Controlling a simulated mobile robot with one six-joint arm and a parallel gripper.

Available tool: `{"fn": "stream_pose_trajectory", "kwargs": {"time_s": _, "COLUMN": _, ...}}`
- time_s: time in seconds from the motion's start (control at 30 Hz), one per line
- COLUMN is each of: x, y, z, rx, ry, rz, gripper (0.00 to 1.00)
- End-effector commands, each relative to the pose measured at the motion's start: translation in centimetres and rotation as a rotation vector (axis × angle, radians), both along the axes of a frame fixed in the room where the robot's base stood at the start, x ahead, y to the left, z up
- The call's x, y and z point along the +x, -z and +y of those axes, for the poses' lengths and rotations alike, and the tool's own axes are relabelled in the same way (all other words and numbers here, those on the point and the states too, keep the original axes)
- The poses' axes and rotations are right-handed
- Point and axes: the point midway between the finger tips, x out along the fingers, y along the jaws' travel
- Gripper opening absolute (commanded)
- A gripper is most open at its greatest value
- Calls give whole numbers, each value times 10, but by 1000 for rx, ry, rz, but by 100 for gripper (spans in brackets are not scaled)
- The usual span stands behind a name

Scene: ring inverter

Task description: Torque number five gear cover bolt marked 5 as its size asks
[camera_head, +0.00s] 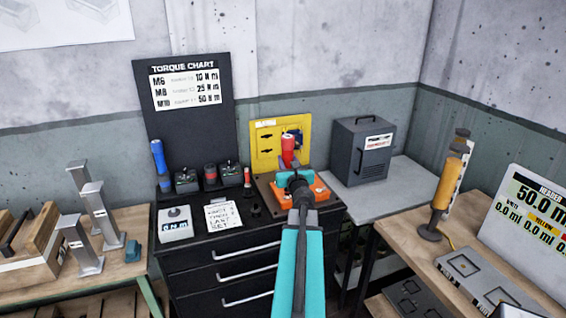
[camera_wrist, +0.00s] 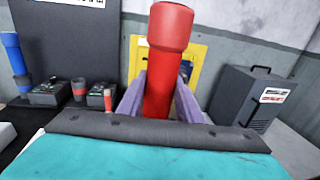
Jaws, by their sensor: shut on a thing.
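A red tool (camera_head: 288,147) stands upright in my gripper (camera_head: 291,172). In the wrist view the same red tool (camera_wrist: 160,65) has a wide rounded top and sits between the two pale purple fingers (camera_wrist: 160,98). My gripper is shut on it, above an orange and brown unit (camera_head: 316,190) on the black cabinet. The tool's lower end is hidden, so I cannot tell whether it touches a bolt. No bolt marked 5 can be made out. The torque chart (camera_head: 184,82) lists M6 10 N m, M8 25 N m and M10 50 N m.
A yellow panel (camera_head: 265,136) stands behind the gripper. A blue-handled tool (camera_head: 160,160), dark stands (camera_head: 187,181) and a handwritten note (camera_head: 222,214) are at left on the cabinet. A grey box (camera_head: 362,150) stands right. An orange column tool (camera_head: 446,185) stands on the right bench.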

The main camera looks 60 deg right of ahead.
Motion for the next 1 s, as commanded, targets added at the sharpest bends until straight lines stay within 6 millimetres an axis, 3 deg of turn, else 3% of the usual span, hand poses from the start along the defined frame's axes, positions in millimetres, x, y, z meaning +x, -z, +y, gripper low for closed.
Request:
{"fn": "stream_pose_trajectory", "kwargs": {"time_s": 0.47, "x": 53, "y": 10, "z": 48, "rx": -7, "ry": -137, "rz": 3, "gripper": 3}}
{"fn": "stream_pose_trajectory", "kwargs": {"time_s": 0.67, "x": 81, "y": 19, "z": 78, "rx": -11, "ry": -223, "rz": 7, "gripper": 3}}
{"fn": "stream_pose_trajectory", "kwargs": {"time_s": 1.0, "x": 150, "y": 42, "z": 171, "rx": -20, "ry": -472, "rz": 12, "gripper": 3}}
